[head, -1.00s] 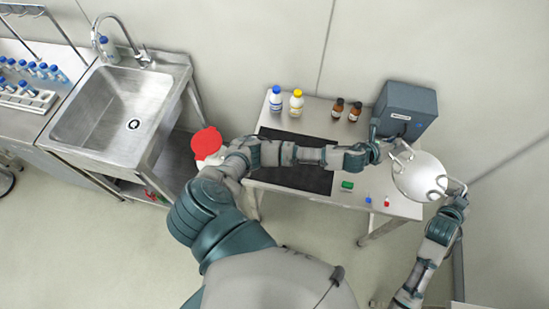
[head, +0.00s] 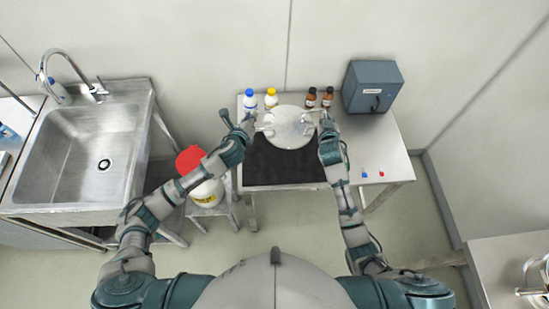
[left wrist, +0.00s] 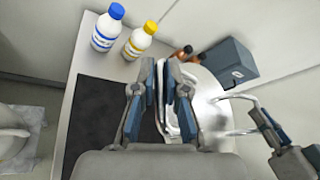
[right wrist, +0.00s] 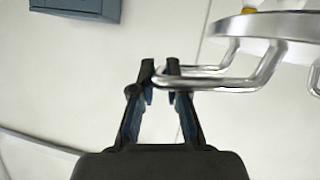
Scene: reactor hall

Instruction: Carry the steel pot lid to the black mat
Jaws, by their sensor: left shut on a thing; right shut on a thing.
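The steel pot lid (head: 290,130) is a round, shiny disc with a bar handle on each side. In the head view it appears over the back part of the black mat (head: 275,172). My left gripper (head: 262,129) is shut on its left handle; the left wrist view shows the lid (left wrist: 212,95) and the mat (left wrist: 98,125). My right gripper (head: 325,120) is shut on its right handle. In the right wrist view the lid's rim (right wrist: 270,25) shows nearly edge-on, off any surface there. The gap to the mat cannot be judged.
Bottles with blue (head: 249,102) and yellow (head: 270,99) caps stand behind the lid, with brown bottles (head: 311,98) beside them. A grey box (head: 372,88) is at the back right. A red-topped white container (head: 205,190) stands left of the table, near my left arm.

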